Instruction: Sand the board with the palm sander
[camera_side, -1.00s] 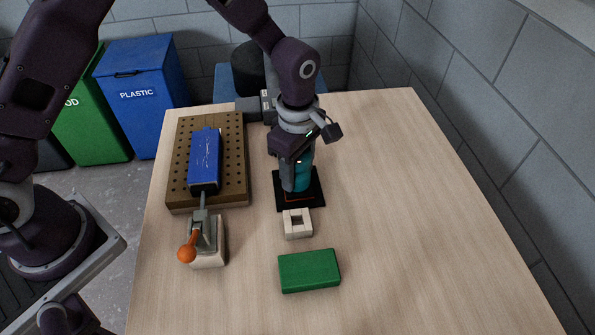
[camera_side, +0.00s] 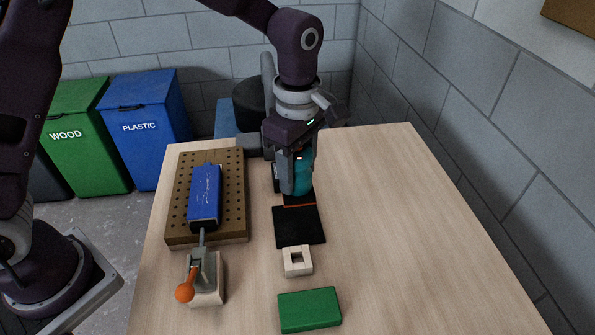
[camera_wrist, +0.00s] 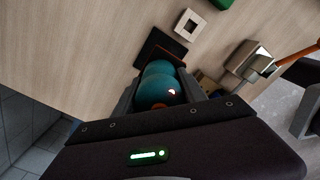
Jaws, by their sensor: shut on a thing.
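The board is a blue-painted batten (camera_side: 205,196) with pale scuff marks on its top, lying on a brown perforated plate (camera_side: 236,222). A clamp (camera_side: 206,278) with an orange knob stands at its near end. My gripper (camera_side: 294,180) is shut on the teal palm sander (camera_side: 303,178), to the right of the board. The sander appears raised above the black mat (camera_side: 299,227), which has an orange-red line. In the wrist view the teal sander body (camera_wrist: 160,88) sits between my fingers. The sander's underside is hidden.
A cream square ring (camera_side: 297,261) and a green block (camera_side: 309,310) lie in front of the mat. The right side of the table (camera_side: 400,220) is clear. Green and blue bins stand on the floor at the left, with a block wall to the right.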

